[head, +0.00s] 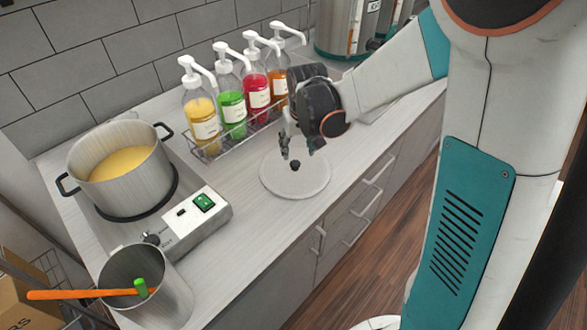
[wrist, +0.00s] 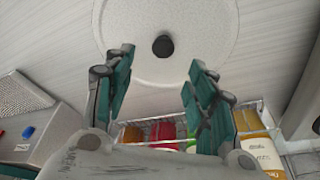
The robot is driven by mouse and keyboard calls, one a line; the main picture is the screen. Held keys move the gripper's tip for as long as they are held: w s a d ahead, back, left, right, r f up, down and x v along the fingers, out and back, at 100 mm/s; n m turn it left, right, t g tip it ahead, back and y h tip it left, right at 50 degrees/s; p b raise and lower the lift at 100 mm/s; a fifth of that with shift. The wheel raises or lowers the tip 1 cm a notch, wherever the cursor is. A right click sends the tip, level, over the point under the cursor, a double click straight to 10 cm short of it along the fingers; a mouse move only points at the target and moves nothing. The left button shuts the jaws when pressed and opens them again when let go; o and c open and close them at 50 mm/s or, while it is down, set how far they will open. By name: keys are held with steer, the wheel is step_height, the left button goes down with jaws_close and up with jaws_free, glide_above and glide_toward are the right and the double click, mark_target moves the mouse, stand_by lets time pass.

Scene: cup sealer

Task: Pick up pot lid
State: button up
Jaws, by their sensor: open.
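The pot lid (head: 278,184) is a pale round disc with a small dark knob (head: 296,165) at its middle. It lies flat on the light countertop, and it also shows at the top of the wrist view (wrist: 205,50). My gripper (head: 300,150) is open and empty, just above the lid near the knob. In the wrist view the two teal fingers (wrist: 158,85) are spread, and the knob (wrist: 163,46) lies beyond the fingertips, between their lines. The pot (head: 125,185) stands uncovered on the hot plate with yellow liquid inside.
A wire rack (head: 213,152) with several pump bottles stands behind the lid. The hot plate (head: 180,230) is to the left. A metal container (head: 160,297) with an orange-handled utensil (head: 80,294) is at the front left. The counter right of the lid is clear.

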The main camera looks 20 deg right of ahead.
mark_target(295, 163)
steer(key=shift+b+x, duration=0.95)
steer(key=shift+x, duration=2.95)
steer(key=shift+s+a, duration=0.15)
steer(key=shift+s, duration=0.05)
jaws_close()
